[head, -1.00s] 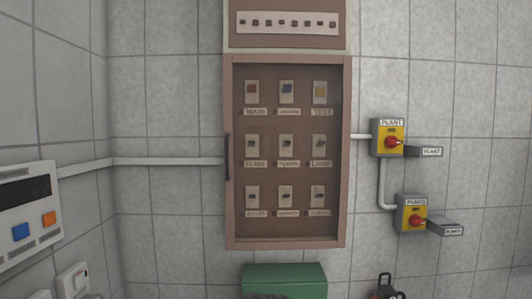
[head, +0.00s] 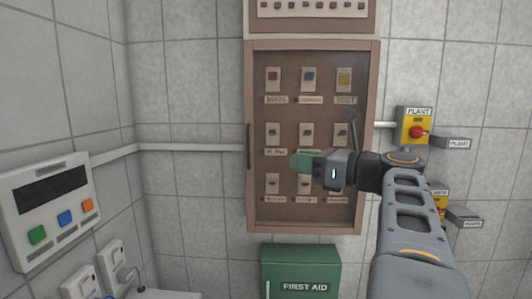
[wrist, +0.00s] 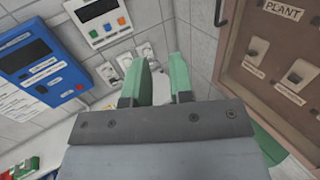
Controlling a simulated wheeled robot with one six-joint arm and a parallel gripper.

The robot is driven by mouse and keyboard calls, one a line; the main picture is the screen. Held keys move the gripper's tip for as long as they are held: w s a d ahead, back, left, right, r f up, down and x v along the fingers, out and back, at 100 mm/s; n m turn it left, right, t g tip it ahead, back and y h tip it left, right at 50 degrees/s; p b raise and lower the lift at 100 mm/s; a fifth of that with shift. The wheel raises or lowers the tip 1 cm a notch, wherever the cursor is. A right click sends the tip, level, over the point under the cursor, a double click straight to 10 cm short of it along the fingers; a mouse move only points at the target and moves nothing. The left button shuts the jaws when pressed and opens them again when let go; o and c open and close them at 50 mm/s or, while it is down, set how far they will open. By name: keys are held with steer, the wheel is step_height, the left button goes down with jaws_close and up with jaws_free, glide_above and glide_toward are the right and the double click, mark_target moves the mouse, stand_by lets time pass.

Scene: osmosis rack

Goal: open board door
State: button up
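The board (head: 256,190) is a brown-framed cabinet on the far wall, with rows of labelled switches behind its door. The door looks shut. A dark upright handle (head: 248,147) is on its left edge. My gripper (head: 300,162) is in front of the lower middle of the board, to the right of the handle and apart from it. In the wrist view its two green fingers (wrist: 164,62) stand apart with nothing between them. The board (wrist: 283,55) is to their right there, cut off by the picture edge.
A green first aid box (head: 300,265) is below the board. Yellow switch boxes with red knobs (head: 416,132) are to the right, partly behind my arm. A white panel with coloured buttons (head: 50,205) is on the left wall. A blue device (wrist: 42,68) shows in the wrist view.

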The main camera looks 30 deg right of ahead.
steer(key=p+x, duration=0.1)
steer(key=x, duration=0.8)
steer(key=shift+w+p, duration=0.3)
steer(key=shift+p, duration=0.05)
steer(key=shift+a, duration=0.15)
jaws_close()
steer(key=shift+c, duration=2)
jaws_free()
steer(key=o, duration=0.4)
steer(key=shift+s+f, duration=0.1)
steer(key=b+v, duration=0.2)
steer(key=v, duration=1.1)
steer(key=shift+s+b, duration=0.3)
steer(key=shift+b, duration=0.05)
